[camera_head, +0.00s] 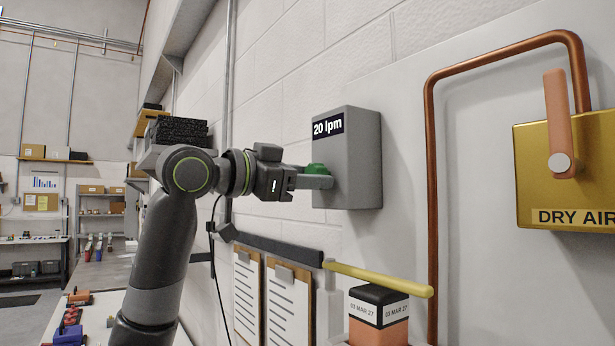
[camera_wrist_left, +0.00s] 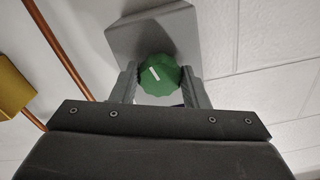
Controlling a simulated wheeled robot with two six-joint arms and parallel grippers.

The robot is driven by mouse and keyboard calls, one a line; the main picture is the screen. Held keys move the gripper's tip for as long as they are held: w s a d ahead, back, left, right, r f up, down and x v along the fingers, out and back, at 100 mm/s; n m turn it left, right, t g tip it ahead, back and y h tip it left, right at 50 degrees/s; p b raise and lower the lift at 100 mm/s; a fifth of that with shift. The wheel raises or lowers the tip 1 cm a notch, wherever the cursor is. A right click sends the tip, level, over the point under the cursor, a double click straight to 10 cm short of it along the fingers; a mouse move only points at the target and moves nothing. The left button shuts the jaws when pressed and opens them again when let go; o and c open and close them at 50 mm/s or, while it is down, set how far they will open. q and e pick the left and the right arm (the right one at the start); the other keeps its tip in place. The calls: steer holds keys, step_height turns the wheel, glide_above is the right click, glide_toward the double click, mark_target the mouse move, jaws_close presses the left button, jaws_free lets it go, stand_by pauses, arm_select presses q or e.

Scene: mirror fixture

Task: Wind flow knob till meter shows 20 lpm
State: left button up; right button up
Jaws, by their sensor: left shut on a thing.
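The flow meter (camera_head: 349,150) is a grey box on the white wall, with a black label (camera_head: 328,127) reading "20 lpm". The green flow knob (camera_head: 316,169) sticks out of its face. My left gripper (camera_head: 318,180) is shut on the knob, with one finger seen along its near side. In the left wrist view the knob (camera_wrist_left: 159,75) sits between the two fingers of the gripper (camera_wrist_left: 160,88), and a white mark on it points up and left. The grey box (camera_wrist_left: 155,30) shows behind it. My right gripper is not in view.
A copper pipe (camera_head: 431,180) runs up the wall to a brass "DRY AIR" box (camera_head: 570,185) with a copper-coloured lever (camera_head: 558,120). Below are clipboards (camera_head: 287,305), a yellow bar (camera_head: 380,279) and a block with a dated label (camera_head: 378,310). Shelves stand far left.

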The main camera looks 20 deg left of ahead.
arm_select(q)
steer(key=o, duration=1)
steer(key=shift+f, duration=0.1)
steer(key=b+v, duration=0.8)
steer(key=v, duration=0.9)
steer(key=shift+s+a, duration=0.15)
steer(key=shift+a, duration=0.05)
